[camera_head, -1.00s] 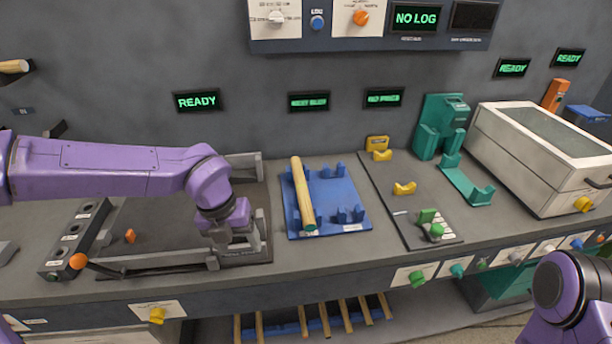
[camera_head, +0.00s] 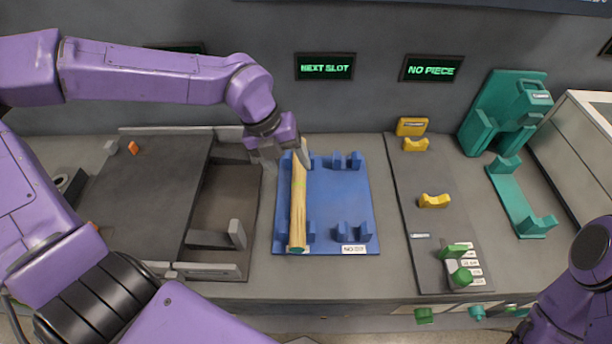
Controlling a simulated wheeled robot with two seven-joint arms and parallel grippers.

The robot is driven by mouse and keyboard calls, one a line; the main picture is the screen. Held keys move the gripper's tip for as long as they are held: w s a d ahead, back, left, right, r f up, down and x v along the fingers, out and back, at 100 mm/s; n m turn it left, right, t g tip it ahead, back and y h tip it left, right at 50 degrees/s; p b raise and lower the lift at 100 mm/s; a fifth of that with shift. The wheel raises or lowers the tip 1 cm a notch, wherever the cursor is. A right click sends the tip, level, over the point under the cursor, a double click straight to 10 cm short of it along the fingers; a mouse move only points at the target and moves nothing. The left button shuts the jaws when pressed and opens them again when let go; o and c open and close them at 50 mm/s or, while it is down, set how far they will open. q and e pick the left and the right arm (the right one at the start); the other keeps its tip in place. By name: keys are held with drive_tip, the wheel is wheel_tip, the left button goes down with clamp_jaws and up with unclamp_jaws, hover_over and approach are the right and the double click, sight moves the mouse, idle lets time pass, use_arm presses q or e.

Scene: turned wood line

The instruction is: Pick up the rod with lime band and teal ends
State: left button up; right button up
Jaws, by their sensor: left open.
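The rod (camera_head: 298,210) is pale wood with a faint lime band and a teal near end. It lies lengthwise along the left side of the blue rack (camera_head: 338,205), in its left-hand cradles. My left gripper (camera_head: 287,158) is open at the rod's far end, with one finger showing to the right of the rod. The gripper hides the far tip, and I cannot tell whether the fingers touch the wood. My right arm shows at the lower right edge, but its gripper is out of view.
A grey tray (camera_head: 225,205) with a raised block lies left of the rack. To the right are a grey plate with yellow cradles (camera_head: 434,201) and green knobs, and a teal stand (camera_head: 505,110). The right-hand cradles of the rack are empty.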

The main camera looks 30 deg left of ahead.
sight(297, 183)
use_arm(q)
drive_tip(key=shift+s+d+f, duration=0.25)
drive_tip(key=shift+s+f, duration=0.4)
drive_tip(key=shift+f, duration=0.2)
drive_tip(key=f, duration=0.2)
drive_tip(key=w+f+p, duration=0.1)
drive_tip(key=w+d+f, duration=0.1)
drive_tip(key=f, duration=0.1)
drive_tip(key=shift+f, duration=0.3)
drive_tip(key=shift+s+r, duration=0.1)
drive_tip(key=shift+s, duration=0.1)
drive_tip(key=shift+c, duration=0.9)
drive_tip(key=c, duration=1)
clamp_jaws()
drive_tip(key=shift+w+r, duration=0.1)
drive_tip(key=shift+r, duration=0.05)
